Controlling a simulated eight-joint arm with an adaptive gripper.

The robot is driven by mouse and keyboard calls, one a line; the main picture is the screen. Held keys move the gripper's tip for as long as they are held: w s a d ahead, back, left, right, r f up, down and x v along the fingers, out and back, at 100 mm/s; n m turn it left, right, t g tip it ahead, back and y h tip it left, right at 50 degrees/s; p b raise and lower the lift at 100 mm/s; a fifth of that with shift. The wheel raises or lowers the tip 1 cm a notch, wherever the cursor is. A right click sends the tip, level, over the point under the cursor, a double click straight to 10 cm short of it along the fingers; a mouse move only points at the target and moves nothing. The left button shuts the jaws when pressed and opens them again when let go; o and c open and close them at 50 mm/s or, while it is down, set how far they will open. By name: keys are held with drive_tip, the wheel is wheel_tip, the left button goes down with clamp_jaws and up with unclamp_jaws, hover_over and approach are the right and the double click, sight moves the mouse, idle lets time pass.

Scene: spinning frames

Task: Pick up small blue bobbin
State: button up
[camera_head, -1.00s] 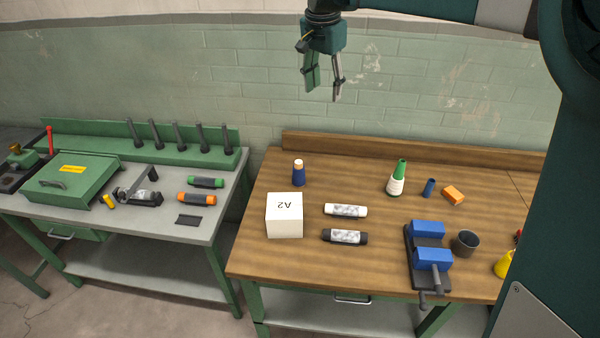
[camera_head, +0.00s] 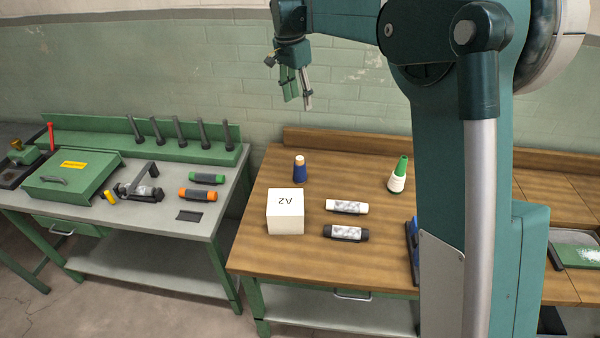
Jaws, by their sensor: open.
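My gripper (camera_head: 298,103) is open and empty, high in front of the green wall, fingers pointing down. It is well above the wooden bench (camera_head: 385,250). A blue, bobbin-like piece (camera_head: 299,172) with an orange band and pale top stands upright near the back left of the bench, below my gripper and apart from it. A smaller plain blue cylinder, seen earlier right of the green-and-white cone, is now hidden behind my arm. I cannot tell for certain which of the two is the small blue bobbin.
A white box marked A2 (camera_head: 286,214) stands in front of the banded blue piece. A white roll (camera_head: 347,207) and a black roll (camera_head: 345,233) lie to its right. The green-and-white cone (camera_head: 397,178) stands further right. A grey bench (camera_head: 150,221) with tools is at left.

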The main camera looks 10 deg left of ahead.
sight(300, 165)
wheel_tip(300, 165, down, 28)
drive_tip(key=shift+f, duration=0.1)
drive_tip(key=shift+w+d+f, duration=0.1)
drive_tip(key=shift+w+f, duration=0.05)
drive_tip(key=shift+f, duration=1.05)
drive_tip(key=shift+w+d+f, duration=0.1)
drive_tip(key=shift+f, duration=0.75)
drive_tip(key=shift+w+d+f, duration=0.15)
drive_tip(key=shift+f, duration=0.75)
drive_tip(key=shift+w+d+f, duration=0.1)
drive_tip(key=shift+f, duration=0.75)
drive_tip(key=c, duration=1)
